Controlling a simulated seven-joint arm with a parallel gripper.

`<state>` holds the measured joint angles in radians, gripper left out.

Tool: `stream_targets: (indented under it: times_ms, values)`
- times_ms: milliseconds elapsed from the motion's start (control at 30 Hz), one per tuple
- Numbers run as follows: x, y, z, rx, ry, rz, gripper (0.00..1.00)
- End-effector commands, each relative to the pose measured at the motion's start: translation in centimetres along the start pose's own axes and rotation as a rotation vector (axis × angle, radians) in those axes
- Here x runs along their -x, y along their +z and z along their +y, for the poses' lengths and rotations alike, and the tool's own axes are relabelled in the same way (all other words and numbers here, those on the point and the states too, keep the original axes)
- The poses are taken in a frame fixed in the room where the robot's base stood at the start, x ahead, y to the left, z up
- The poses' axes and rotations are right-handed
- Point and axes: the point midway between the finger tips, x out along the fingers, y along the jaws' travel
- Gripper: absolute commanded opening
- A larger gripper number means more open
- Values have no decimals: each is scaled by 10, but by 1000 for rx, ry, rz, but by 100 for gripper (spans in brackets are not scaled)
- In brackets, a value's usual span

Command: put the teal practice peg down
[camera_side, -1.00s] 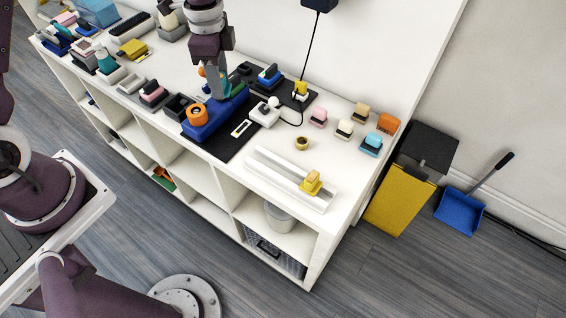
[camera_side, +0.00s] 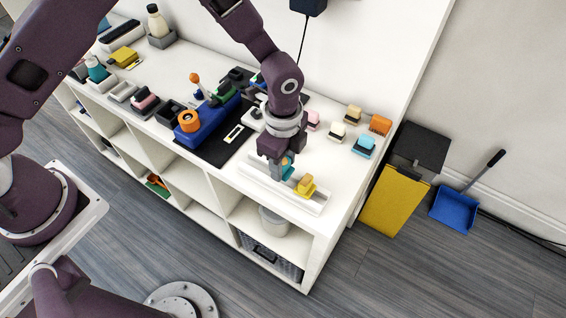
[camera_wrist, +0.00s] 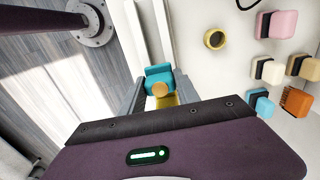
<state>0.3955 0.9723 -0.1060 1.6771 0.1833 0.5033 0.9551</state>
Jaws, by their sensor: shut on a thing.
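My gripper (camera_side: 284,172) is shut on the teal practice peg (camera_wrist: 158,74), which has a round tan end facing the wrist camera. The peg's teal side shows in the side view (camera_side: 289,162), partly hidden by the fingers. In the wrist view the peg sits between the two fingers of my gripper (camera_wrist: 159,88). It is over the long white channelled tray (camera_side: 250,180), just left of a yellow block (camera_side: 305,186). I cannot tell whether the peg touches the tray.
A blue base (camera_side: 210,120) with an orange ring (camera_side: 188,121) stands on a black mat to the left. A small yellow ring (camera_wrist: 215,39) lies beside the tray. Several coloured blocks, including a light-blue one (camera_side: 364,146), stand to the right. The shelf's front edge is close.

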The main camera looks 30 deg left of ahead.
Motion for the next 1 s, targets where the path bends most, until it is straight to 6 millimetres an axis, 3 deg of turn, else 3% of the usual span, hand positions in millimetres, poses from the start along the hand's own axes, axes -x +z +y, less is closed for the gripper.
stream_targets:
  times_ms: [700, 733, 800, 833, 1000]
  values:
    - [-16, 0, 0, 0, -2, 1, 6]
    - [-16, 0, 0, 0, -2, 1, 40]
    - [-16, 0, 0, 0, -1, 1, 54]
    - [-16, 0, 0, 0, -1, 1, 59]
    - [-16, 0, 0, 0, -1, 1, 60]
